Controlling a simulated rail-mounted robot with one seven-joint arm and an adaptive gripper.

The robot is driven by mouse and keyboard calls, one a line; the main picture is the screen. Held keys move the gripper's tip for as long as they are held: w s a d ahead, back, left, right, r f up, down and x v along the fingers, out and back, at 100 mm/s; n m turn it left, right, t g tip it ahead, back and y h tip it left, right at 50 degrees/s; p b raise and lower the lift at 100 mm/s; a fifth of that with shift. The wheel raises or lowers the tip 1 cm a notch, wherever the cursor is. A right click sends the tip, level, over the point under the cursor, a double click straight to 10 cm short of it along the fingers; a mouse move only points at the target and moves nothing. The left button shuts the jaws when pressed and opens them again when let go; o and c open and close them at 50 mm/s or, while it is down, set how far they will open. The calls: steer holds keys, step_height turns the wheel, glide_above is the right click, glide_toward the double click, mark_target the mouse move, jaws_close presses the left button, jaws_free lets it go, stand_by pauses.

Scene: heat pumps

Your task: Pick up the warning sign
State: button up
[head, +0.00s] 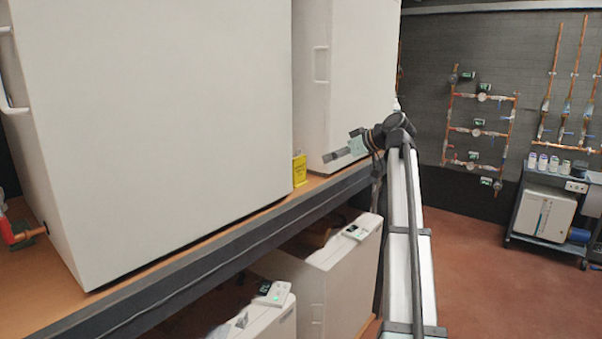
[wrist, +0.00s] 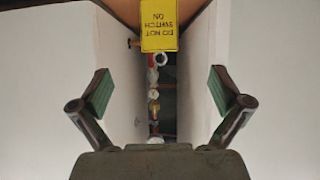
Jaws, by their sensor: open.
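The yellow warning sign (head: 299,170) stands on the wooden shelf, in the gap between two large white units in the head view. In the wrist view the sign (wrist: 159,26) is at the top centre, and its black lettering, "DO NOT SWITCH ON", appears upside down. My gripper (wrist: 161,92) is open and empty, with its two green-padded fingers spread wide. The sign lies beyond the fingers, between their lines and apart from them. In the head view my gripper (head: 346,150) is small, partly hidden by the arm, and near the right white unit.
A large white unit (head: 160,130) fills the left, and another (head: 345,80) stands right of the sign. The shelf's dark front edge (head: 215,250) runs below them. Pipes and valves (wrist: 154,95) show deep in the narrow gap. Open floor lies to the right.

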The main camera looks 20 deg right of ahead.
steer(key=p, duration=0.3)
glide_toward(301, 170)
steer(key=x, duration=0.4)
steer(key=shift+w+a, duration=0.2)
steer(key=shift+a, duration=0.25)
steer(key=shift+p+x, duration=1.6)
steer(key=shift+x, duration=1.3)
steer(key=shift+w+f, duration=0.25)
steer(key=shift+d, duration=0.1)
steer(key=c, duration=1.2)
